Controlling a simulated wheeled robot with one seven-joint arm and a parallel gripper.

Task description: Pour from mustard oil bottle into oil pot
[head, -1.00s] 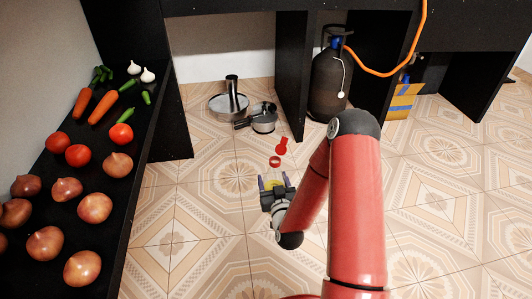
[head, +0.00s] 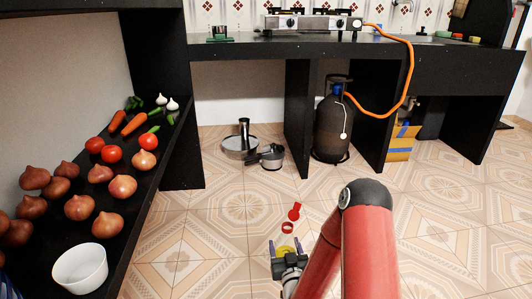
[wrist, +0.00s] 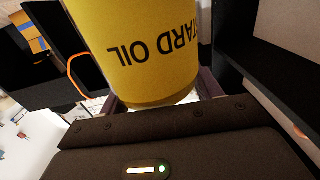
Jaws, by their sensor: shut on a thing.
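My gripper (head: 288,252) is shut on the yellow mustard oil bottle (head: 284,250), low in the middle of the head view. In the wrist view the bottle (wrist: 140,50) fills the upper middle between the fingers, and its label lettering is upside down. A red ring (head: 287,227) and a red top piece (head: 295,212) show just beyond the gripper and look like parts of the bottle. A small steel pot with a handle (head: 272,160) stands on the floor under the counter, apart from the gripper. I cannot tell whether it is the oil pot.
A steel pan (head: 240,149) stands beside the pot. A gas cylinder (head: 333,125) with an orange hose is under the counter, and a stove (head: 300,24) is on top. A black shelf at left holds vegetables and a white bowl (head: 80,268). Tiled floor is open at right.

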